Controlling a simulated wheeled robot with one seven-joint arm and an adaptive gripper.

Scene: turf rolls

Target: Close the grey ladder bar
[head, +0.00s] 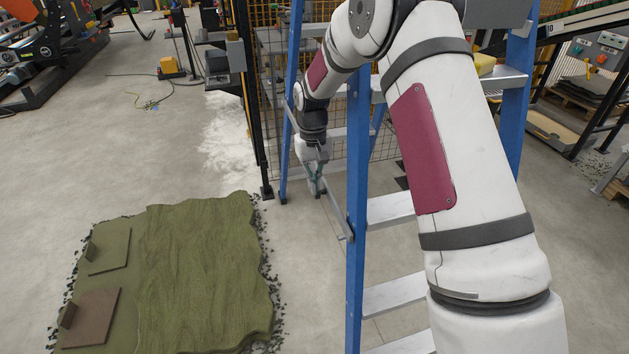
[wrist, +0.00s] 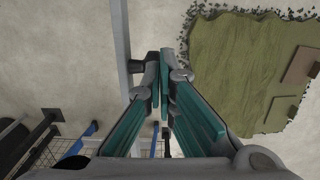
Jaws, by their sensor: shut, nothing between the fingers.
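A blue stepladder (head: 356,205) with pale grey treads stands in the middle of the head view. The grey ladder bar (head: 337,217) runs slantwise beside the ladder's blue legs. In the wrist view the bar (wrist: 121,45) passes just left of my fingertips, with a dark knob (wrist: 135,66) between it and them. My gripper (head: 317,188) is small in the head view, beside the bar between the blue legs. In the wrist view my gripper (wrist: 161,65) is shut and empty. I cannot tell whether it touches the bar or knob. My arm hides part of the ladder.
A green turf piece (head: 200,270) with loose dark crumbs lies on the floor at left. A dark mesh fence (head: 262,100) stands close behind the ladder. A yellow object (head: 484,64) rests on the ladder's top. Concrete floor between turf and ladder is clear.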

